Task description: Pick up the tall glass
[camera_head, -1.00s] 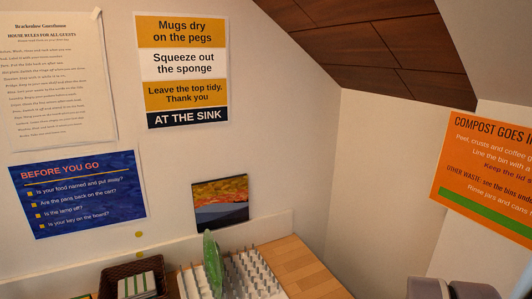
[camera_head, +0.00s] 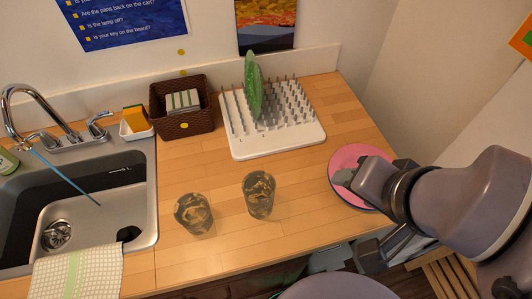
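Two clear drinking glasses stand upright on the wooden counter, in front of the drying rack. The right glass (camera_head: 259,194) looks somewhat taller and narrower than the left glass (camera_head: 193,213), and a gap separates them. My gripper (camera_head: 345,178) is at the right, over or beside the pink plate, well apart from both glasses. Its fingers are small and partly hidden by the arm, so I cannot tell whether they are open or shut.
A white peg rack (camera_head: 275,142) holds a green leaf-shaped item. A dark basket (camera_head: 183,105), a sponge in a white holder (camera_head: 135,120) and a steel sink (camera_head: 85,200) are at the left. A pink plate (camera_head: 352,163) lies near the counter's right edge. Bare wood surrounds the glasses.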

